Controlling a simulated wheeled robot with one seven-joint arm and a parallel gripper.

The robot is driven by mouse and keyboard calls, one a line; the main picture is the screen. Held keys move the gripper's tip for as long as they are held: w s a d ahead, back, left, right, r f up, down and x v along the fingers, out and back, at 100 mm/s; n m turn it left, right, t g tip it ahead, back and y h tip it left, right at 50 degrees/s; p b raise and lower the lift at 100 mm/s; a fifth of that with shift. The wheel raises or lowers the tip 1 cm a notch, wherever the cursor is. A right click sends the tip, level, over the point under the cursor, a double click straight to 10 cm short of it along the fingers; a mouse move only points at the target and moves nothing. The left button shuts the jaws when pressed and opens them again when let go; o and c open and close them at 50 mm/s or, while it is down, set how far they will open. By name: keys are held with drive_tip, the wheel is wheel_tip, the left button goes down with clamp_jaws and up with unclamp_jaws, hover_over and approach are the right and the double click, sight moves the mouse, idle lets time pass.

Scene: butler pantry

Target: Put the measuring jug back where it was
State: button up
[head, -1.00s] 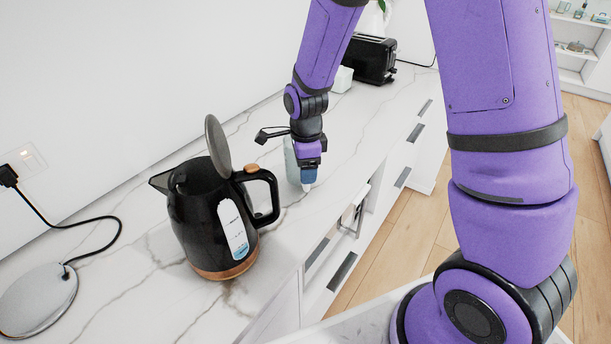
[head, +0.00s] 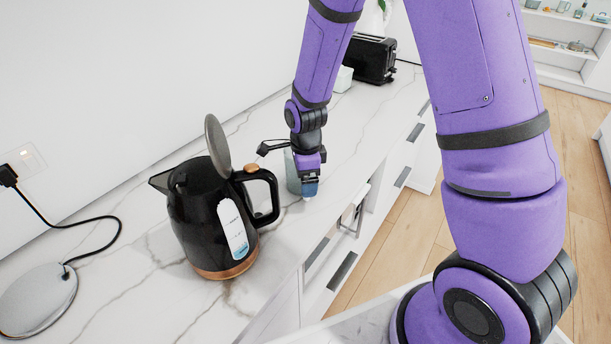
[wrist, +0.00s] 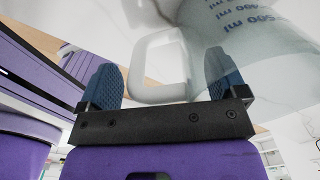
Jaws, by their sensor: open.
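The measuring jug (head: 292,172) is pale and translucent. In the head view it appears on the marble counter, partly hidden behind my gripper (head: 310,190) and beside the kettle's handle. The wrist view shows the jug's body (wrist: 250,30) with blue ml marks, and its whitish loop handle (wrist: 142,95). My gripper (wrist: 164,82) is open, with its blue fingers on either side of the handle in that view. I cannot tell whether either finger touches the handle.
A black kettle (head: 205,225) with its lid up stands left of my gripper, close to the jug. Its base (head: 38,300) and cord lie at the far left. A black toaster (head: 370,60) stands farther back. The counter's front edge runs close on the right.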

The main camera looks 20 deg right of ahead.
wheel_tip(320, 180, up, 12)
drive_tip(key=shift+r, duration=0.25)
idle(0.4)
drive_tip(key=s+d+r+n+t, duration=0.1)
drive_tip(key=s+d+r+n, duration=0.1)
drive_tip(key=s+r+n, duration=0.4)
drive_tip(key=s+d+r+n+t, duration=0.1)
drive_tip(key=s+d+r+n, duration=0.2)
drive_tip(key=r, duration=0.4)
drive_tip(key=s+d+r+n+t, duration=0.1)
drive_tip(key=s+r+n, duration=0.2)
drive_tip(key=s+n, duration=0.2)
drive_tip(key=s+d+r+n+t, duration=0.2)
drive_tip(key=s+n, duration=0.4)
drive_tip(key=s, duration=0.3)
drive_tip(key=shift+v, duration=0.95)
